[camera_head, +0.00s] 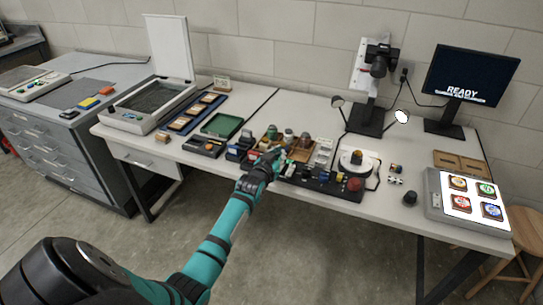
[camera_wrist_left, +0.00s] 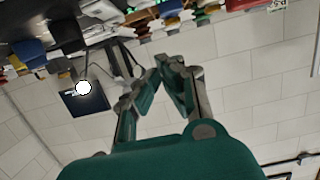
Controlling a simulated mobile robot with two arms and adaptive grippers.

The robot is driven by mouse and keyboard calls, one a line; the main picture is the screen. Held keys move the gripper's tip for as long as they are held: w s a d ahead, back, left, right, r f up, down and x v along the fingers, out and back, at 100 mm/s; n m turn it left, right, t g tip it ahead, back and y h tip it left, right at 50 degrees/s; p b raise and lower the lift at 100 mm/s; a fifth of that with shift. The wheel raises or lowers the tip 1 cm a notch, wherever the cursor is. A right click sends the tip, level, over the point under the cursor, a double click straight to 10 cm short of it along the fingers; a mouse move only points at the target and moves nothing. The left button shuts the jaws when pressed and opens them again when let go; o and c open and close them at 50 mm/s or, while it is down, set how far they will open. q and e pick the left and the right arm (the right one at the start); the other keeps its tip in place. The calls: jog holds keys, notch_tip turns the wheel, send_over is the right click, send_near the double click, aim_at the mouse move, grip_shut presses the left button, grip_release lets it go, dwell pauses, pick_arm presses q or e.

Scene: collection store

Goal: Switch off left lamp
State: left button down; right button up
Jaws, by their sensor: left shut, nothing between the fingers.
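Two small lamps flank a camera stand (camera_head: 365,115) at the back of the bench. The left lamp (camera_head: 338,102) has a dull grey head that does not look lit. The right lamp (camera_head: 402,116) glows white. A glowing white lamp head (camera_wrist_left: 83,88) also shows in the left wrist view, in front of the dark monitor. My left gripper (camera_head: 272,158) is shut and empty, over the left end of a black control panel (camera_head: 318,182) with a red button (camera_head: 353,184). Its closed fingertips (camera_wrist_left: 160,64) show in the left wrist view. My right gripper is out of view.
A wooden tray (camera_head: 300,154) with small objects lies just beyond my left gripper. A round white turntable (camera_head: 357,163) stands to the right. A lit panel with badges (camera_head: 434,187) and a monitor (camera_head: 471,75) fill the right end. The bench's front edge (camera_head: 240,178) is near.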

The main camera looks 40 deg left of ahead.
pick_arm(q)
jog(key=r+v, duration=0.1)
jog(key=v, duration=0.6)
jog(key=shift+r, duration=0.1)
jog(key=s+d+f+m+g+h, duration=0.1)
jog(key=s+d+f+g, duration=0.15)
jog(key=s+f, duration=0.65)
jog(key=s+d+f+m+g+h, duration=0.15)
jog(key=d+f, duration=0.25)
jog(key=f, duration=1.1)
jog(key=s+d+f+g, duration=0.3)
jog(key=s+f, duration=0.4)
jog(key=f, duration=0.4)
jog(key=s+d+f+g, duration=0.2)
jog(key=s+f, duration=0.3)
jog(key=s, duration=0.6)
jog(key=s+d+f+m+g+h, duration=0.1)
jog(key=s+f, duration=0.5)
jog(key=s, duration=0.6)
jog(key=s+d+f+m+g, duration=0.1)
jog(key=s+d+f+g, duration=0.3)
jog(key=s, duration=0.7)
jog(key=shift+s+f, duration=0.4)
jog(key=shift+f, duration=0.5)
